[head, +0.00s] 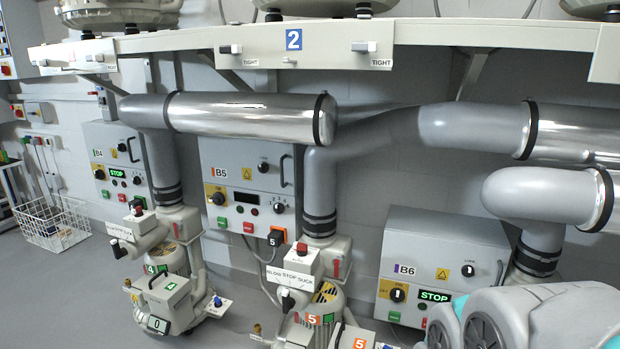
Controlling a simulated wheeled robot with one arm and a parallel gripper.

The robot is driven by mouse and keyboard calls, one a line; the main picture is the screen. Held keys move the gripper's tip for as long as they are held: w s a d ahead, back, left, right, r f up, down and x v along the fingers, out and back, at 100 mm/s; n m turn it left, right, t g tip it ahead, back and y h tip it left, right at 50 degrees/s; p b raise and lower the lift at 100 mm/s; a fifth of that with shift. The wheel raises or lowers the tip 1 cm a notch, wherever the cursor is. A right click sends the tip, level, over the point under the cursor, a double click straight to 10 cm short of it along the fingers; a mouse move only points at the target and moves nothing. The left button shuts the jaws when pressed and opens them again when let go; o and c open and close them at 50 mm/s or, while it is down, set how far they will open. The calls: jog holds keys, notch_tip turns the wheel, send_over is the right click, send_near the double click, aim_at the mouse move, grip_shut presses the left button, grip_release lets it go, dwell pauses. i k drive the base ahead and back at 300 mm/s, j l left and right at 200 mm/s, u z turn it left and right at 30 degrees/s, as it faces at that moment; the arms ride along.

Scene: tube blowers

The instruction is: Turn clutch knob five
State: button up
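The blower unit marked 5 (329,305) stands on the floor at the bottom centre, cut off by the frame's lower edge. It carries orange 5 labels, a sign reading BLOW STOP SUCK (290,278) and a dark knob (287,300) below that sign. A white box with a red top (304,258) sits above it. On the wall behind is panel B5 (248,190), with a black knob on a yellow plate (217,197) and smaller knobs. No readable label says clutch, so I cannot tell which knob is clutch knob five. My gripper is not in view.
Panel B4 (118,165) and its blower (170,300) stand to the left, panel B6 (437,262) to the right. Thick grey and silver pipes (243,117) run above. A shelf (200,40) crosses the top. A wire basket (55,225) stands at far left, near open floor.

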aim_at(301, 248)
jog(key=i+j, duration=0.1)
jog(key=i, duration=0.45)
jog(key=i+j+u, duration=0.1)
jog(key=i, duration=0.5)
